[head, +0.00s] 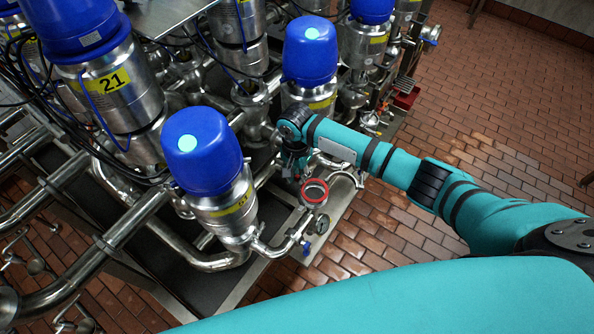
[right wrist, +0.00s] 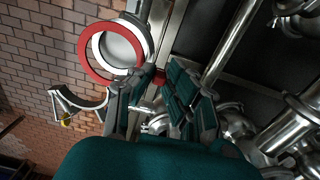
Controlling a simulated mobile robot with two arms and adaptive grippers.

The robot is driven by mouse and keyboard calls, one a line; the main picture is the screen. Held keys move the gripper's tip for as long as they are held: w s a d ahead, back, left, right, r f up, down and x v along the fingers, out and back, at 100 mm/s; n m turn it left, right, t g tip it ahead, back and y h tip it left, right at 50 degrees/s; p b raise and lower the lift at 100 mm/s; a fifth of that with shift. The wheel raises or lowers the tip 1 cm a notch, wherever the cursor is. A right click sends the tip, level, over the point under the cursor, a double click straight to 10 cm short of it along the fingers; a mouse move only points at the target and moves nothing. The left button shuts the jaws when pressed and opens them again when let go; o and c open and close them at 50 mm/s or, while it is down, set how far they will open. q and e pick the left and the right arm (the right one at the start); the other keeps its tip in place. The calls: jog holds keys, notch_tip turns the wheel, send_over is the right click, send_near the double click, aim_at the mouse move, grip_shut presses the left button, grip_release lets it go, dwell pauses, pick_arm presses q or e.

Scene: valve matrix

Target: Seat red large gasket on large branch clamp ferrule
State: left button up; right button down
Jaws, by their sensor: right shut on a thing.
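The red large gasket (head: 303,197) is a thin ring at the large branch clamp ferrule (head: 318,209), at the open end of a steel pipe. In the right wrist view the red ring (right wrist: 84,56) lies over the pale ferrule rim (right wrist: 98,50) but off-centre, towards the left. I cannot tell whether they touch. My right gripper (head: 299,174) is beside the ring's upper left side. In the right wrist view its fingers (right wrist: 160,82) close on the gasket's edge, a small red part showing between them. My left gripper is out of view.
A blue-topped valve (head: 204,155) stands left of the ferrule, and another (head: 309,55) stands behind it. A small gauge (head: 322,224) and a blue-handled fitting (head: 306,248) sit just below. A curved steel clamp piece (right wrist: 75,104) shows lower left in the wrist view. Brick floor (head: 480,110) is open to the right.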

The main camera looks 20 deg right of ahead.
jog(key=shift+f, duration=0.4)
dwell(0.5)
jog(key=shift+p, duration=0.4)
jog(key=shift+r, duration=0.1)
dwell(0.5)
jog(key=shift+p, duration=0.45)
jog(key=shift+p, duration=0.45)
jog(key=shift+f+b, duration=0.65)
jog(key=shift+f, duration=0.6)
